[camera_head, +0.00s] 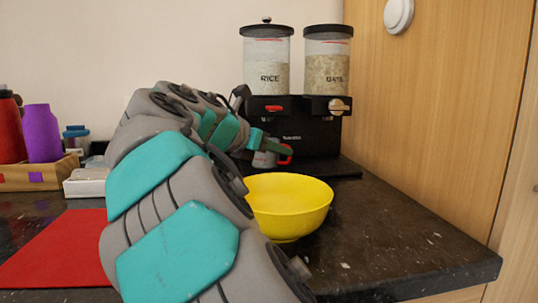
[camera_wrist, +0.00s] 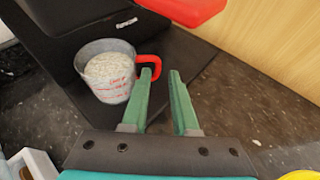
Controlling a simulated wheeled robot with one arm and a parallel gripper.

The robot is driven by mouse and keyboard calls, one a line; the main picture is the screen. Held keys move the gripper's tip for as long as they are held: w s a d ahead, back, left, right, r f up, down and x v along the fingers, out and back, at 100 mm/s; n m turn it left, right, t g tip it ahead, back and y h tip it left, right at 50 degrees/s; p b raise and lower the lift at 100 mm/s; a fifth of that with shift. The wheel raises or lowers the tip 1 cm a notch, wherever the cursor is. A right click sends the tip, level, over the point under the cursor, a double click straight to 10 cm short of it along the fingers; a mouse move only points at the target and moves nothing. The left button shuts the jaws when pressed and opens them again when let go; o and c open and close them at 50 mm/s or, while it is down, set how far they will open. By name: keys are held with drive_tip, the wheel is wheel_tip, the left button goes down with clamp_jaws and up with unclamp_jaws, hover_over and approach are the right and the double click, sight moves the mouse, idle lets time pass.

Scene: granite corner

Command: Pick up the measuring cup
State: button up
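The measuring cup (camera_wrist: 108,72) is a clear cup with red markings and a red handle (camera_wrist: 150,62), holding white grains. It stands upright on the black base of the dispenser. In the head view the cup (camera_head: 264,160) is partly hidden by my gripper (camera_head: 278,147). In the wrist view my gripper (camera_wrist: 160,74) is open, with its two green fingers apart. The left fingertip overlaps the handle, and the handle's outer end shows between the fingertips. I cannot tell whether they touch.
A black dispenser (camera_head: 312,131) with rice and oats jars stands behind the cup. A yellow bowl (camera_head: 288,205) sits in front of it. A red mat (camera_head: 55,252) and a wooden tray (camera_head: 38,173) are at left. The counter (camera_head: 405,235) is clear at right, beside a wooden panel.

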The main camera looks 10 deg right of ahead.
drive_tip(key=x, duration=0.5)
drive_tip(key=shift+w, duration=0.15)
clamp_jaws()
idle(1.3)
